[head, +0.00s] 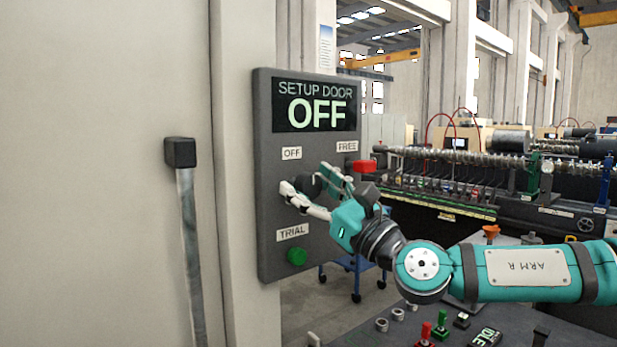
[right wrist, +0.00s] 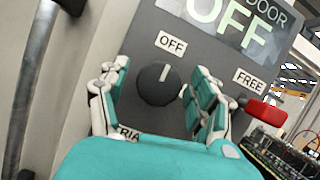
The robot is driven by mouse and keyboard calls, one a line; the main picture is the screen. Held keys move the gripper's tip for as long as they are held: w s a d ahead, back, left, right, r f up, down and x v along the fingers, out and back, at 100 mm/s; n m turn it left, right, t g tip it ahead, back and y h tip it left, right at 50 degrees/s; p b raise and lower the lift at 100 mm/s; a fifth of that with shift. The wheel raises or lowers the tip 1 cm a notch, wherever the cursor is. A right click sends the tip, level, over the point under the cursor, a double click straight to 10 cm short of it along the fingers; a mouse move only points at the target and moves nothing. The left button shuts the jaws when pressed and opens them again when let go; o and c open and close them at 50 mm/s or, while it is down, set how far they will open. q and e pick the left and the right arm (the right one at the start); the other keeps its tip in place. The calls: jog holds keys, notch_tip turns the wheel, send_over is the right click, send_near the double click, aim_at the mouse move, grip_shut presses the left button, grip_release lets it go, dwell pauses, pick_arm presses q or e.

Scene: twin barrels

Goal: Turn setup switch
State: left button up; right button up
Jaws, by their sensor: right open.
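The setup switch is a round dark knob (right wrist: 159,84) on a grey panel (head: 268,215). In the right wrist view its white mark points up towards the OFF label (right wrist: 171,43). The panel's display (head: 315,105) reads SETUP DOOR OFF. My right gripper (head: 307,192) is open at the panel, with one finger on each side of the knob in the right wrist view (right wrist: 155,95). I cannot tell whether the fingers touch it. In the head view the gripper hides much of the knob. My left gripper is not in view.
A red button (head: 364,166) sits by the FREE label (head: 347,146), and a green button (head: 297,256) below the TRIAL label (head: 292,232). A door handle (head: 189,250) stands at the left. A console with small switches (head: 440,328) lies below my right arm.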

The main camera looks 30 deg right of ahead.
jog(key=shift+w+a, duration=0.1)
jog(key=shift+w, duration=0.2)
jog(key=shift+r, duration=0.1)
